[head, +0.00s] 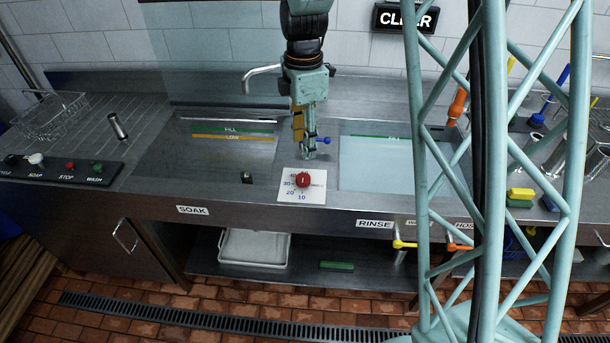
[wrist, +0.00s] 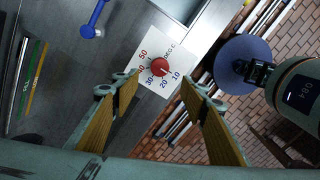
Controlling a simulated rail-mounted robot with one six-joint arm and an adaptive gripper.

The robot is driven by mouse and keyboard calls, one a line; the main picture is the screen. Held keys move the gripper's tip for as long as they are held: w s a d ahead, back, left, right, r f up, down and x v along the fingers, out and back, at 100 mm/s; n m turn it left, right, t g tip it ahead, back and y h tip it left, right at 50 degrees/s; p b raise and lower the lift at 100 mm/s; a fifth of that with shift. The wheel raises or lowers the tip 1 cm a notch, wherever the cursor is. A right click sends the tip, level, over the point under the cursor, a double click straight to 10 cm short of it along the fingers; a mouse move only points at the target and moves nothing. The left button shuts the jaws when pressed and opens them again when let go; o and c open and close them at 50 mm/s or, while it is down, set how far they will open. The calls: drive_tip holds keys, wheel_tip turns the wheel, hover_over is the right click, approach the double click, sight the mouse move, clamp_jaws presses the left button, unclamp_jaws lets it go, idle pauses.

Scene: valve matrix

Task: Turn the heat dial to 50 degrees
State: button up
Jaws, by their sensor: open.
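The heat dial is a round red knob (head: 303,180) on a white plate (head: 314,197) at the counter's front, between the two sinks. In the wrist view the red knob (wrist: 160,67) sits on its white plate (wrist: 190,33), numbered 10 to 50. I cannot tell which number it points to. My gripper (head: 306,155) hangs above and slightly behind the dial in the head view. In the wrist view my gripper (wrist: 160,88) is open and empty. Its two fingers show on either side of the knob, apart from it.
A blue-handled lever (head: 324,140) stands just behind the dial, close to my gripper; it also shows in the wrist view (wrist: 93,25). The soak sink (head: 225,150) lies left, the water-filled rinse sink (head: 380,165) right. A small dark knob (head: 247,177) stands left of the plate.

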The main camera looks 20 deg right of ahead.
sight(304, 177)
drive_tip(key=shift+f, duration=0.1)
drive_tip(key=shift+f+b, duration=0.55)
drive_tip(key=shift+f, duration=6.25)
drive_tip(key=c, duration=0.8)
drive_tip(key=shift+c, duration=0.2)
